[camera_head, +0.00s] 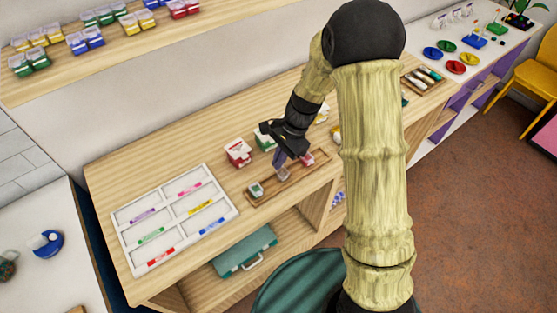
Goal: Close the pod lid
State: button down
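A low brown wooden tray (268,194) lies on the wooden counter, with small pods on it. A white pod with a dark green top (255,189) sits at its left end. A clear pod (283,173) is in the middle, with a bluish-purple flap (280,157) standing up above it, which looks like a raised lid. A red and white pod (307,159) is to the right. My black gripper (272,140) is just above the flap. I cannot tell whether it touches the flap or how far its fingers are apart.
A white divided tray (126,228) with coloured sticks lies to the left. A red and white box (238,153) stands behind the brown tray, with a green one (265,141) beside it. A teal case (244,252) sits on the shelf below. My arm hides part of the counter's right side.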

jog(key=shift+s+d+f+n+t+y+b, duration=0.2)
jog(key=shift+t+y+b, duration=0.35)
jog(key=shift+b, duration=1.6)
jog(key=shift+s+d+f+n+t+y+b, duration=0.15)
jog(key=shift+s+d+f+t+y+b, duration=0.4)
jog(key=shift+b, duration=1.55)
jog(key=shift+w+a+r+n+t+y+b, duration=0.25)
jog(key=shift+t+b, duration=0.55)
jog(key=shift+b, duration=1.35)
jog(key=s+b, duration=0.1)
jog(key=b, duration=0.2)
jog(key=shift+d+f+t+y+b, duration=0.1)
jog(key=shift+t+y+b, duration=0.2)
jog(key=shift+t+y, duration=0.1)
jog(key=shift+d+b, duration=0.1)
jog(key=shift+b, duration=0.7)
jog(key=shift+r+t+y+b, duration=0.25)
jog(key=shift+t+b, duration=0.05)
jog(key=shift+b, duration=0.2)
jog(key=c, duration=1.6)
grip_release()
jog(key=shift+c, duration=0.2)
jog(key=shift+r+p, duration=0.1)
jog(key=shift+p, duration=0.3)
jog(key=p, duration=0.2)
jog(key=shift+w+r+p, duration=0.1)
jog(key=shift+r+p, duration=0.15)
jog(key=shift+p, duration=0.05)
